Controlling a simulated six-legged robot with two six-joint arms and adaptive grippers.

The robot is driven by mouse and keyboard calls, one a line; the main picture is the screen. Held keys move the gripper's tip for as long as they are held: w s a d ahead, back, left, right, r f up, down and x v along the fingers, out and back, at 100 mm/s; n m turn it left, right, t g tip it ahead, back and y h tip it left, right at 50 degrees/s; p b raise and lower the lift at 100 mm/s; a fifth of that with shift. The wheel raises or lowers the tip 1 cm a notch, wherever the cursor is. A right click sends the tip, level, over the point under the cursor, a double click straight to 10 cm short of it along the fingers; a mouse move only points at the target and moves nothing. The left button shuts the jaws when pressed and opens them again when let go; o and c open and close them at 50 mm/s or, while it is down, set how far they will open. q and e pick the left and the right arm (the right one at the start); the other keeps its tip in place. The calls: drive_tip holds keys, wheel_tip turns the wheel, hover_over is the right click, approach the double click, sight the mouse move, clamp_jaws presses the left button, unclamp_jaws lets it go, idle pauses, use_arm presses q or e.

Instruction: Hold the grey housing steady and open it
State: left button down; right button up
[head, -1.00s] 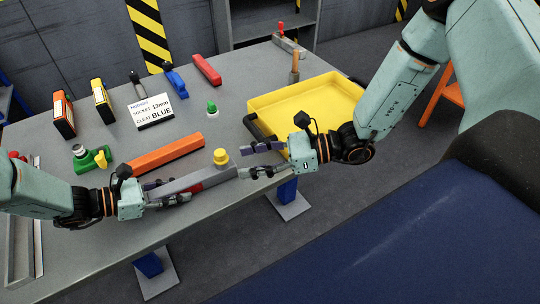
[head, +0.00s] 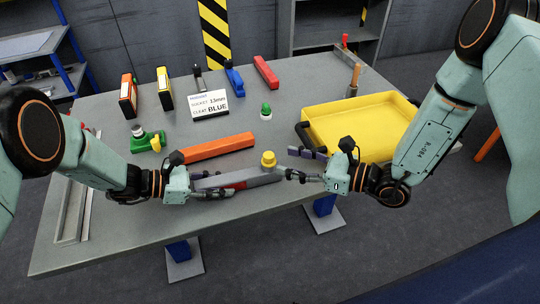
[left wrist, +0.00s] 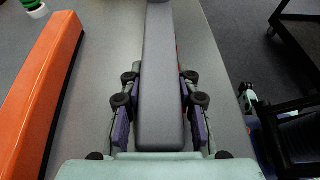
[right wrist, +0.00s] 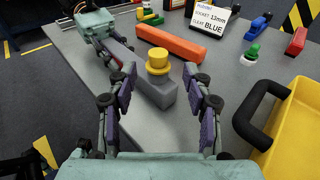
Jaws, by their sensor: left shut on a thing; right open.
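The grey housing (head: 262,179) is a long bar lying near the front edge of the table, with a yellow cap (head: 268,159) standing on its right end. My left gripper (head: 218,188) is shut on the bar; in the left wrist view its purple pads lie along both sides of the housing (left wrist: 160,70). My right gripper (head: 304,165) is open just right of the capped end. In the right wrist view, the yellow cap (right wrist: 157,60) appears between its spread fingers, beyond their tips, with no contact visible. A red part shows beside the bar, partly hidden by the left fingers.
An orange bar (head: 217,146) lies behind the housing. A yellow tray (head: 360,108) with a dark handle stands close to my right gripper. A sign (head: 208,104) reading "SOCKET 13mm, CLEAT BLUE" and a green-based fitting (head: 147,141) stand farther back. The table's front edge is close.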

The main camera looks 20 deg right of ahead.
sight(269, 154)
drive_tip(key=shift+x, duration=3.15)
clamp_jaws()
drive_tip(key=shift+w, duration=0.1)
drive_tip(key=shift+r, duration=0.25)
drive_tip(key=shift+r, duration=0.85)
drive_tip(key=shift+r, duration=0.1)
